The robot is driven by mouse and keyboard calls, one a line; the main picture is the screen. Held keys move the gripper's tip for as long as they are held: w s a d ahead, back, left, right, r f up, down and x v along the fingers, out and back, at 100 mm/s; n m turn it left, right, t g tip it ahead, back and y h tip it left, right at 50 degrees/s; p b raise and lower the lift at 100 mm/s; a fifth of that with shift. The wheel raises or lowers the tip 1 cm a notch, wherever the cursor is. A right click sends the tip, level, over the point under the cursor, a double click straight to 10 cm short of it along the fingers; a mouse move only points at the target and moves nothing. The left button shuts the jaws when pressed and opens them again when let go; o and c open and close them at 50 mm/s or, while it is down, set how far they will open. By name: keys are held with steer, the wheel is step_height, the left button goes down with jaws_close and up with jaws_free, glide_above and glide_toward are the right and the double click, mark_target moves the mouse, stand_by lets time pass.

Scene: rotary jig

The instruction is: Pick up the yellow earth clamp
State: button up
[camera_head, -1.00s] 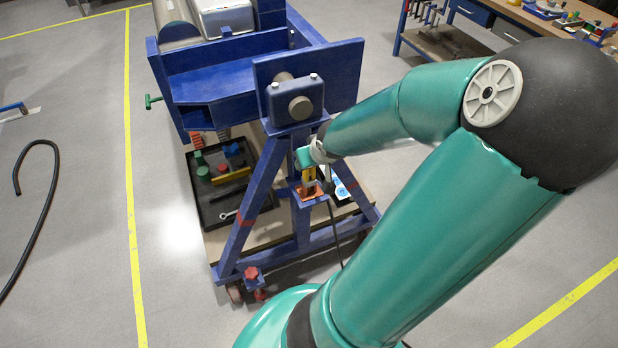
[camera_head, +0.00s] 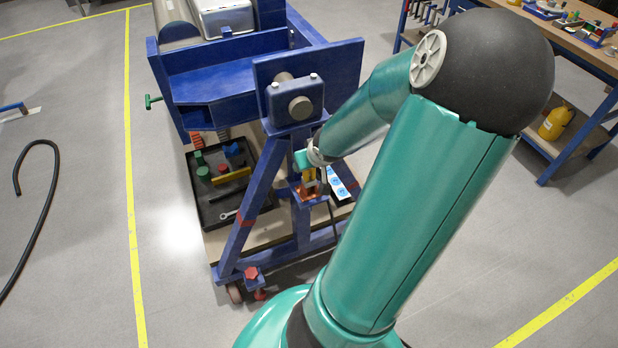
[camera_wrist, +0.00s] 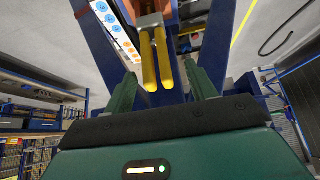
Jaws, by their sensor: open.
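The yellow earth clamp (camera_wrist: 148,64) shows in the wrist view as two yellow handles pointing toward me, with a grey metal part at their far end. In the head view the clamp (camera_head: 309,177) is a small yellow piece above an orange plate on the blue frame. My gripper (camera_wrist: 161,72) is open, with one green finger on each side of the handles. Gaps show between the fingers and the handles, so it holds nothing. In the head view my gripper (camera_head: 302,159) is small and partly hidden by my wrist at the clamp.
The blue jig frame (camera_head: 246,213) stands around the clamp, its legs close to my gripper. A black tray (camera_head: 208,211) with loose parts lies on the frame's lower shelf. A white sheet with blue discs (camera_wrist: 113,26) is beside the clamp. A workbench (camera_head: 568,38) stands at the right.

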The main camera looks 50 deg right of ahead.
mark_target(309, 175)
steer(key=shift+x, duration=1.95)
steer(key=shift+d, duration=0.15)
jaws_close()
